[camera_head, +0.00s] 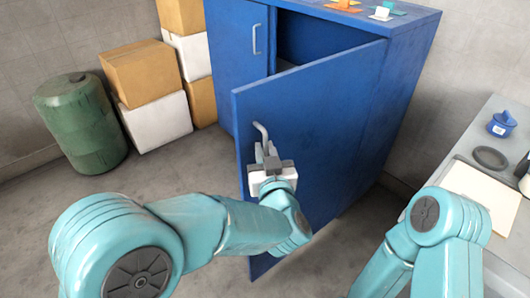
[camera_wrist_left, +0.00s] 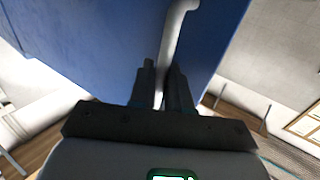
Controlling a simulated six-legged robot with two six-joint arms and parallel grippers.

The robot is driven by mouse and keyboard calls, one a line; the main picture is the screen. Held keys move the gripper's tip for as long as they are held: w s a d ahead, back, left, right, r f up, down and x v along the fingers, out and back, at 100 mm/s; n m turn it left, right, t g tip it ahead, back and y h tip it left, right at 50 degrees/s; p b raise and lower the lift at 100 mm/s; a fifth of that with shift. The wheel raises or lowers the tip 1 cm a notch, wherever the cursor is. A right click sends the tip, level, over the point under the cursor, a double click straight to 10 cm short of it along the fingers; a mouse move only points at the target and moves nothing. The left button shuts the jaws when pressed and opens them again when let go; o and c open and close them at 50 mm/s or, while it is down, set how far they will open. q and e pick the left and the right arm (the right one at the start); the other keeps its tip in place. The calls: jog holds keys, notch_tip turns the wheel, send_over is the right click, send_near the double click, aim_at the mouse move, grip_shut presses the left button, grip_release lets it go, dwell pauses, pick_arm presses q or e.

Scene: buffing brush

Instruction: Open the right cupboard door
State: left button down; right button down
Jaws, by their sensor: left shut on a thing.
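The blue cupboard (camera_head: 398,103) stands against the back wall. Its right door (camera_head: 318,118) is swung partly open toward me, with a dark gap behind its upper left edge. Its left door (camera_head: 234,52), with a grey handle (camera_head: 256,39), looks closed. My left gripper (camera_head: 266,156) is at the right door's grey handle (camera_head: 261,131) and is shut on it. In the left wrist view the fingers (camera_wrist_left: 162,82) close around the lower part of the pale handle (camera_wrist_left: 177,22), against the blue door (camera_wrist_left: 90,45). My right gripper is out of view; only my right arm shows at the lower right.
A green barrel (camera_head: 82,124) and stacked boxes (camera_head: 146,72) stand at the left. A pale worktop (camera_head: 493,115) with a blue container (camera_head: 501,124) and a dark round dish (camera_head: 490,158) is at the right. Small coloured items (camera_head: 382,12) lie on the cupboard top. Floor left of the door is clear.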

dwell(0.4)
pick_arm(q)
jog(key=c, duration=1.3)
grip_release()
jog(key=shift+w+d, duration=0.1)
